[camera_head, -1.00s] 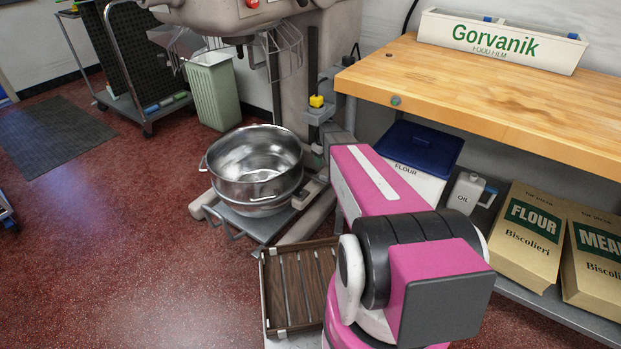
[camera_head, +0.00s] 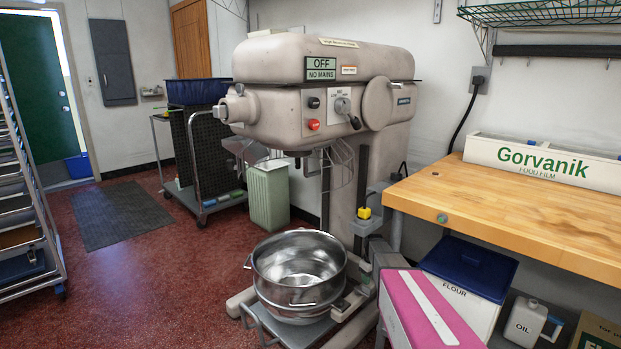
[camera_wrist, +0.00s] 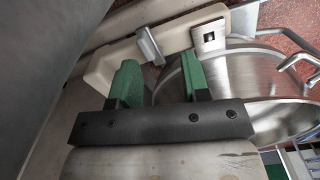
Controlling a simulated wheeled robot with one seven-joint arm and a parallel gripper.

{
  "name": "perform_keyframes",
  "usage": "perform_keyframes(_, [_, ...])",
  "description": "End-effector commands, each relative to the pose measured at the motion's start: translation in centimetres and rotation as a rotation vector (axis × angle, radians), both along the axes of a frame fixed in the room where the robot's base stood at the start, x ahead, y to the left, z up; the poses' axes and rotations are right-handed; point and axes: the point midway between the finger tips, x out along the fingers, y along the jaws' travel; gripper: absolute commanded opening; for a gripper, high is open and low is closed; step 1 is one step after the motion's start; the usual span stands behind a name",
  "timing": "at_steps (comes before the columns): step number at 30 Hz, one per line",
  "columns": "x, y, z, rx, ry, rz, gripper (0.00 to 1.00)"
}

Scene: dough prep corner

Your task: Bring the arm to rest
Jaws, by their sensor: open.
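My gripper (camera_wrist: 160,80) shows in the wrist view with its two green fingers apart and nothing between them. Beyond the fingers are the steel mixing bowl (camera_wrist: 245,88) and a beige part of the mixer (camera_wrist: 120,55). I cannot tell how far they are from the fingertips.
The mixer (camera_head: 330,95) stands in the middle, with its bowl (camera_head: 300,265) on the base. A wooden bench (camera_head: 500,215) is at the right, with a flour bin (camera_head: 465,285) below. A green bin (camera_head: 268,195) and racks stand behind.

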Motion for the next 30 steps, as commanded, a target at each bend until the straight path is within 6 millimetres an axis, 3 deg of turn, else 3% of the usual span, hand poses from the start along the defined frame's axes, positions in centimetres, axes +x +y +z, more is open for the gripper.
perform_keyframes(7, [-1.4,0.6,0.6,0.002,-0.002,-0.032,0.43])
perform_keyframes(16, [-5.5,1.9,2.2,0.003,-0.003,-0.117,0.43])
perform_keyframes(23, [-12.2,3.6,4.9,0.004,-0.005,-0.255,0.43])
perform_keyframes(27, [-18.6,5.1,7.4,0.004,-0.008,-0.392,0.43])
perform_keyframes(30, [-22.1,5.8,8.7,0.005,-0.009,-0.480,0.43])
